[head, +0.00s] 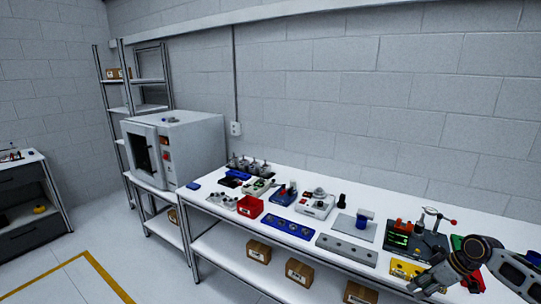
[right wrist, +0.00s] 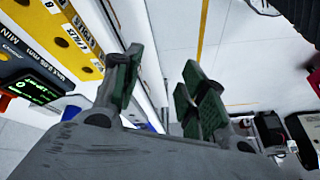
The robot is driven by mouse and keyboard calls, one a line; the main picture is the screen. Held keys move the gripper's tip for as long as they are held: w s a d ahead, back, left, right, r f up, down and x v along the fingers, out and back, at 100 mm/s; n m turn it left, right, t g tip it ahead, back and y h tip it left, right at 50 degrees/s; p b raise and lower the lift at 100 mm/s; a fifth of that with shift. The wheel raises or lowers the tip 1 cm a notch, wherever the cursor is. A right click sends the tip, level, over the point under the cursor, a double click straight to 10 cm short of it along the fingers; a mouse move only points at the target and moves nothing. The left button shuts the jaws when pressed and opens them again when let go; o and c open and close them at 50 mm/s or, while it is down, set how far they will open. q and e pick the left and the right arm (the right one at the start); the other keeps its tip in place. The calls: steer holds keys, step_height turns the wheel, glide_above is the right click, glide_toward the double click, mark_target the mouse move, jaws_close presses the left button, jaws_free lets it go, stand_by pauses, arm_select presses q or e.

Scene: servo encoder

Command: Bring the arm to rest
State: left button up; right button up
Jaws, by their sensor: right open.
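My right arm comes in at the lower right of the head view, with the right gripper (head: 424,284) at the front edge of the workbench (head: 345,272), by a yellow block (head: 404,268). In the right wrist view the right gripper (right wrist: 160,88) shows two green-padded fingers spread apart with nothing between them. A yellow plate with printed labels (right wrist: 72,38) and a device with a green display (right wrist: 38,92) lie to the left of the fingers there. My left gripper is in neither view.
The bench holds a blue plate (head: 289,228), a grey plate (head: 346,250), a red bin (head: 250,206) and a device with a green screen (head: 399,240). Cardboard boxes (head: 299,271) sit on the lower shelf. An oven-like cabinet (head: 190,145) stands left. Floor at lower left is clear.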

steer(key=d+f+m+h, duration=0.1)
steer(key=d+f+m, duration=0.15)
steer(key=f, duration=0.95)
steer(key=s+f+m+h, duration=0.1)
steer(key=s+f, duration=0.4)
steer(key=f, duration=0.5)
steer(key=s+f+m+h, duration=0.1)
steer(key=s+f, duration=0.3)
steer(key=f, duration=0.5)
steer(key=s+f+m+h, duration=0.1)
steer(key=s+f, duration=0.4)
steer(key=f, duration=0.5)
steer(key=s+a+f+g, duration=0.1)
steer(key=s+a+f, duration=0.3)
steer(key=s+f, duration=0.3)
steer(key=s+a+f, duration=0.5)
steer(key=s, duration=0.3)
steer(key=s+a+f, duration=0.3)
steer(key=s+a, duration=0.4)
steer(key=s, duration=0.2)
steer(key=s+a+f+n+g, duration=0.1)
steer(key=s+a+f, duration=0.2)
steer(key=s+a, duration=0.4)
steer(key=s, duration=0.3)
steer(key=shift+a+f, duration=0.35)
steer(key=shift+s, duration=0.2)
